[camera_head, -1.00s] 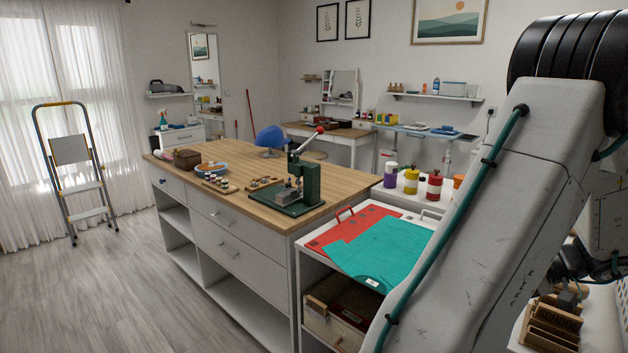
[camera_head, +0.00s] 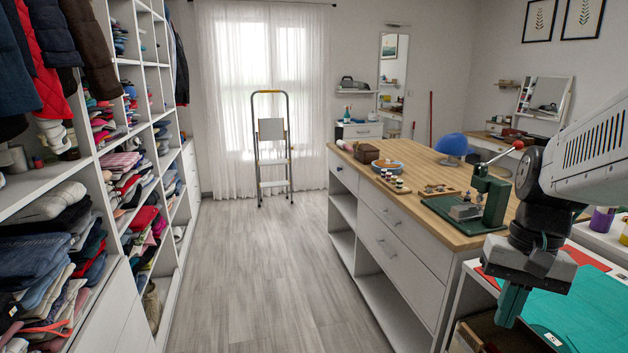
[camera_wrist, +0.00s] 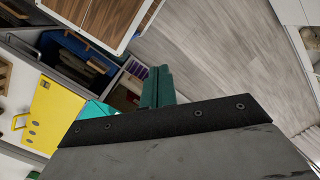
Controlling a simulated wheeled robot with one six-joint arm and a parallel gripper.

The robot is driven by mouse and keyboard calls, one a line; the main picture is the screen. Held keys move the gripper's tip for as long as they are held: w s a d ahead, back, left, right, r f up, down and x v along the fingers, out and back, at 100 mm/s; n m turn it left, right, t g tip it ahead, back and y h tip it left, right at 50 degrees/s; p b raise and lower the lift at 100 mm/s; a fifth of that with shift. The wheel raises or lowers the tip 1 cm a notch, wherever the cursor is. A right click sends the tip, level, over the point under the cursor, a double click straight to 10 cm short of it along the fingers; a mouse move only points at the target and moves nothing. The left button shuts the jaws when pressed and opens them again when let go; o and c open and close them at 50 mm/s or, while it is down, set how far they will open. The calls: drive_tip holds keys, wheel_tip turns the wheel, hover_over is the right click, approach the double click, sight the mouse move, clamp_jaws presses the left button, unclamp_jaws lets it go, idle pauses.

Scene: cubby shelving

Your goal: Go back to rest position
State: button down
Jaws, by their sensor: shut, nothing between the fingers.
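My gripper (camera_head: 512,304) hangs from my arm at the right of the head view, with its green fingers pointing down. It is shut and holds nothing. It is in front of the side cart with the teal sheet (camera_head: 575,310), and right of the wooden-topped island (camera_head: 420,180). In the wrist view the green fingers of my gripper (camera_wrist: 158,86) are together, above a floor and open storage with a yellow board (camera_wrist: 52,115).
Cubby shelving (camera_head: 100,215) with folded clothes lines the left side. The grey wood floor (camera_head: 255,270) between shelving and island is clear. A stepladder (camera_head: 272,150) stands by the window. A green lever press (camera_head: 490,200) stands on the island's near end.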

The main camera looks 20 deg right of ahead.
drive_tip(key=a+r+n+t+h, duration=0.1)
drive_tip(key=a+r+n+t, duration=0.1)
drive_tip(key=a+n, duration=0.6)
drive_tip(key=a+r, duration=0.1)
drive_tip(key=a, duration=0.5)
drive_tip(key=shift+r+h, duration=0.15)
drive_tip(key=shift+h, duration=0.25)
drive_tip(key=shift+w, duration=0.1)
idle(0.4)
